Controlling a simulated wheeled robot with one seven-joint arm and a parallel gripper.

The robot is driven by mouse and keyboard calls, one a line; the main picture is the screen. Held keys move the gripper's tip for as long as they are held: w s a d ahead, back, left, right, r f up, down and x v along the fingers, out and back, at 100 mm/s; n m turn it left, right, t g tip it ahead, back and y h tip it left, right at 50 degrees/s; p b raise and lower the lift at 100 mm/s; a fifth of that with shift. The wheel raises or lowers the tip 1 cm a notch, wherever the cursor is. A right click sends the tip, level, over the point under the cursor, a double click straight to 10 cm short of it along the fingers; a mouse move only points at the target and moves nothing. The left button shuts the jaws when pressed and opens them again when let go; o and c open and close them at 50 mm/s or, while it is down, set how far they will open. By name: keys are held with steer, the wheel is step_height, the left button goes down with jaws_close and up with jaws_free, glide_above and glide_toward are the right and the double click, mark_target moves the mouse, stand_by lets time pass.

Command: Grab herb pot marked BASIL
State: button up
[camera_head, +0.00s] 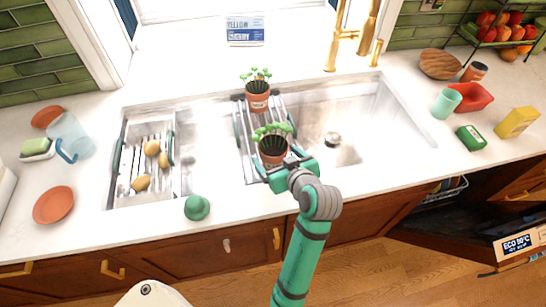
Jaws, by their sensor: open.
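Two terracotta herb pots with green sprouts stand on a rack over the sink. The far pot (258,101) has a pale label that is too small to read. The near pot (273,151) also bears a label, which I cannot read. My gripper (279,170) is open at the front of the near pot, close to its lower part. I cannot tell whether its fingers touch the pot. The pot's base is partly hidden by the gripper.
The dark slatted rack (242,136) spans the sink (378,118). A drainer (128,188) with several potatoes is at left. A green domed object (197,207) sits on the front counter. A gold faucet (345,45) stands behind. The dishwasher door (455,240) hangs open at lower right.

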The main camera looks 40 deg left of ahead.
steer(key=shift+x, duration=1.4)
steer(key=shift+c, duration=0.2)
steer(key=c, duration=1.3)
steer(key=shift+c, duration=0.2)
